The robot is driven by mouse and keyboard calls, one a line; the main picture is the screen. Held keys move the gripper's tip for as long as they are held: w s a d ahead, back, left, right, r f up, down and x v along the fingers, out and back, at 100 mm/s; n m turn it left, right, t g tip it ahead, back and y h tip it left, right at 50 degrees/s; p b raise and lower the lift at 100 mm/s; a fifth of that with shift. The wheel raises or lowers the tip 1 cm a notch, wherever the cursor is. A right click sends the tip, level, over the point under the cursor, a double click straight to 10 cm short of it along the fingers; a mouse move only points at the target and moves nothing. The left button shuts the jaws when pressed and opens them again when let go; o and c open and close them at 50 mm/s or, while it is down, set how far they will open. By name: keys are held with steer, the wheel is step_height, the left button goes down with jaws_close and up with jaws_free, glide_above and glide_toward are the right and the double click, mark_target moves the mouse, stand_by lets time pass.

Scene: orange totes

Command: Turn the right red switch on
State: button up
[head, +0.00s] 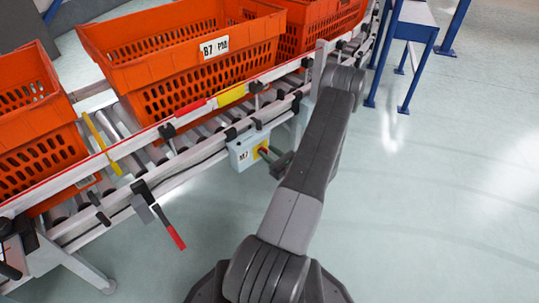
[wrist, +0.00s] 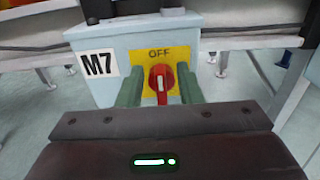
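A pale blue-grey switch box (wrist: 105,65), labelled M7, carries a yellow plate marked OFF. The red rotary switch (wrist: 161,80) on the plate stands upright, its white mark pointing up towards OFF. In the head view the box (head: 240,153) is fixed to the conveyor's near side. My gripper (wrist: 160,88) is open, its two greenish fingers to the left and right of the red switch with gaps between. The fingers also show close to the box in the head view. Their depth relative to the switch is hard to tell. Only one red rotary switch is visible.
Orange totes (head: 190,42) stand on the roller conveyor behind the box. A red-handled lever (head: 174,236) hangs at the conveyor's near left. A blue-legged stand (head: 409,75) is at the back right. The floor on the right is clear.

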jaws_close()
stand_by(0.4)
steer(key=m, duration=0.4)
steer(key=m+p, duration=0.1)
steer(key=m, duration=0.1)
steer(key=shift+w+d+f+m, duration=0.15)
steer(key=shift+w+d+m, duration=0.15)
steer(key=shift+w+d, duration=0.1)
steer(key=m, duration=0.5)
steer(key=shift+w+d+f+m, duration=0.25)
steer(key=shift+f+m, duration=0.05)
steer(key=shift+f, duration=0.1)
steer(key=m, duration=0.2)
steer(key=f+m, duration=0.1)
steer(key=m, duration=0.2)
steer(key=shift+w+d+m+p, duration=0.1)
steer(key=shift+m+p, duration=0.2)
steer(key=shift+p, duration=0.1)
